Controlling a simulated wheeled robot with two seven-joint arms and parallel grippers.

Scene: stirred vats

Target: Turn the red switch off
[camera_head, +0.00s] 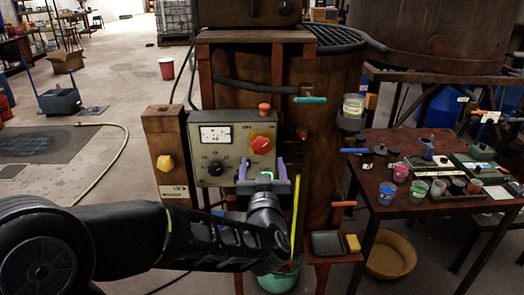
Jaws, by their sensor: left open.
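The red switch (261,145) is a red knob on a yellow-orange plate, at the right side of a grey control box (225,150). My left gripper (262,169) is open, with its two purple fingers pointing up just below the switch in the picture. Nothing shows between the fingers. I cannot tell how far the fingertips are from the panel. The gripper and wrist hide the box's lower right part. My right gripper is not in view.
The box also has a dial, a black knob (215,168) and an orange button (264,107) on top. A yellow knob (165,162) sits on a post at left. A table (395,208) with several small pots stands right. Floor at left is mostly clear.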

